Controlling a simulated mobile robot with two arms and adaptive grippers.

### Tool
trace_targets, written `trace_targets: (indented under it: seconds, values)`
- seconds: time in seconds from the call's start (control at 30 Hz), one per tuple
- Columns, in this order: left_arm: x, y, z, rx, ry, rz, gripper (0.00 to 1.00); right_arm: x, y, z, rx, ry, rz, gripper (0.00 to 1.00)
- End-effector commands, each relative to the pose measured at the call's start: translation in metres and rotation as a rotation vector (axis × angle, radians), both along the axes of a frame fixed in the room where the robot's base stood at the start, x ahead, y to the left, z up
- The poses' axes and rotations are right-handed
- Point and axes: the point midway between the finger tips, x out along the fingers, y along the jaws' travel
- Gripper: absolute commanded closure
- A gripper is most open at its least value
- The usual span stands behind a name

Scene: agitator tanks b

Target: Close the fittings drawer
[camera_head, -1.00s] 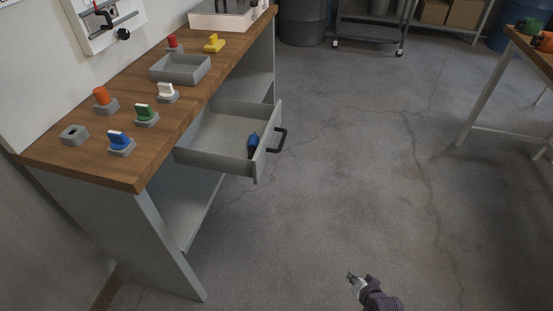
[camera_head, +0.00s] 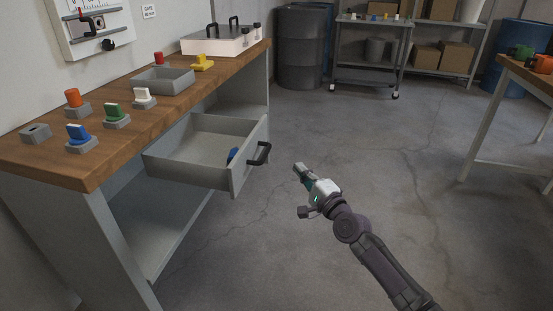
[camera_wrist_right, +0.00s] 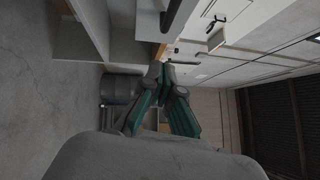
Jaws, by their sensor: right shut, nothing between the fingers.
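The fittings drawer (camera_head: 186,170) is a grey drawer pulled out from under the wooden workbench. Its front panel (camera_head: 240,176) carries a black handle (camera_head: 260,154), and a blue item (camera_head: 233,154) lies inside near the front. My right gripper (camera_head: 299,168) is shut and empty, in the air a little right of the handle and apart from it. In the right wrist view its fingers (camera_wrist_right: 157,70) meet at the tips, and a dark bar that looks like the handle (camera_wrist_right: 172,14) shows above them. My left gripper is not in view.
The workbench top (camera_head: 135,115) holds a grey tray (camera_head: 162,82), a white case (camera_head: 217,42) and several colored knobs on grey bases. Open floor (camera_head: 400,150) lies right of the drawer. A cart (camera_head: 372,50), barrels (camera_head: 303,48) and another table (camera_head: 530,78) stand farther off.

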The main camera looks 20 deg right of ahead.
Motion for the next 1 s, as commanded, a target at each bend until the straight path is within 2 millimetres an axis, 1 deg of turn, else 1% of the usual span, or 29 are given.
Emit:
trace_targets:
  seconds: [0.03, 0.1, 0.23, 0.3, 0.4, 0.6, 1.0]
  values:
    - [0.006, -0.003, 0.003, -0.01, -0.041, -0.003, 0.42, 0.012, 0.002, 0.001, 0.002, -0.004, 0.0, 1.0]
    - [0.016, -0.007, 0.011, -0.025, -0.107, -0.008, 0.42, 0.026, 0.005, 0.003, 0.001, -0.004, -0.002, 1.0]
    - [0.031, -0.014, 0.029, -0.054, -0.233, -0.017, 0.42, 0.046, 0.009, 0.005, -0.001, -0.002, 0.0, 1.0]
    - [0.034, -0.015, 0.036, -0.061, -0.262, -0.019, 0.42, 0.055, 0.014, 0.009, 0.001, -0.001, 0.001, 1.0]
    - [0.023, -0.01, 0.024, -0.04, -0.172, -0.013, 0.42, 0.061, 0.027, 0.012, 0.002, 0.0, 0.001, 1.0]
    - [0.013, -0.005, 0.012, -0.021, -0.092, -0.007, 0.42, 0.07, 0.041, 0.014, -0.001, 0.001, 0.0, 1.0]
    - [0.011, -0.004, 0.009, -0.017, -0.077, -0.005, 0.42, 0.072, 0.043, 0.014, -0.003, 0.0, 0.0, 1.0]
